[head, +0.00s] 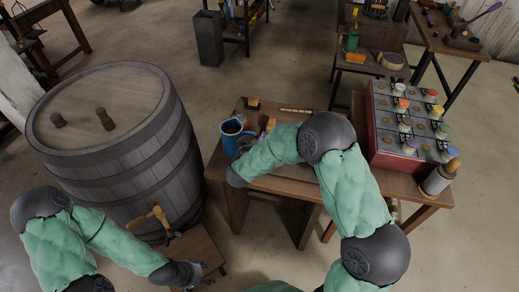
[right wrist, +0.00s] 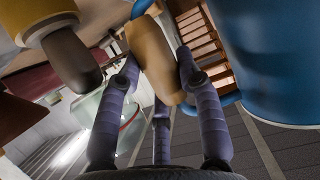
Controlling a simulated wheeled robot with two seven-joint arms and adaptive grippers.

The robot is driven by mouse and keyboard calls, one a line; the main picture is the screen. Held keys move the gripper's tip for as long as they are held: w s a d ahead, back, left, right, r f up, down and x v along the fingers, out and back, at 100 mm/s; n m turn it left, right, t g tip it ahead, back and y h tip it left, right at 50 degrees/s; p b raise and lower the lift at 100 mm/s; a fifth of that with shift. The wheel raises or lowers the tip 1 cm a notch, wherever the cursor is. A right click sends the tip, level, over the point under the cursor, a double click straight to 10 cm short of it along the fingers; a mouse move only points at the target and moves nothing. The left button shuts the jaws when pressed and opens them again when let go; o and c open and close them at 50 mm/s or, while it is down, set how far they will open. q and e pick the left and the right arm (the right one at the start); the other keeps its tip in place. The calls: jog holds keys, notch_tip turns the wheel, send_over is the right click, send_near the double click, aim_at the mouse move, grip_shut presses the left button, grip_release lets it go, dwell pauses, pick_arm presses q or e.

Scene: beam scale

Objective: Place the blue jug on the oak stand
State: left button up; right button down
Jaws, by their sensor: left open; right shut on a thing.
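The blue jug (head: 232,130) is upright at the left end of the wooden table, dark inside. It fills the right side of the right wrist view (right wrist: 275,60). My right gripper (right wrist: 155,75) is shut on a tan grip that a blue piece appears to join to the jug, like its handle. In the head view my forearm hides most of this gripper. I cannot tell whether the jug touches the table. A low wooden stand (head: 206,246), apparently the oak stand, is below the barrel's tap. My left gripper (head: 192,275) is open beside it, partly overlapping it in view.
A large barrel (head: 118,140) with a wooden tap (head: 150,216) stands left of the table (head: 290,186). Small items lie near the jug. Open floor separates barrel and table.

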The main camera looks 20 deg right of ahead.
jog(key=shift+w+d+f+b, duration=0.1)
jog(key=shift+d+f+b, duration=0.1)
jog(key=shift+f+b, duration=0.55)
jog(key=shift+w+d+f+b, duration=0.15)
jog(key=shift+f+b, duration=0.3)
jog(key=shift+f, duration=0.6)
jog(key=shift+s+f, duration=0.1)
jog(key=shift+f, duration=0.05)
jog(key=c, duration=0.8)
grip_release()
jog(key=shift+s+f, duration=0.1)
jog(key=shift+r, duration=0.2)
jog(key=p+v, duration=0.4)
jog(key=v, duration=0.8)
jog(key=shift+f, duration=0.1)
jog(key=shift+a, duration=0.1)
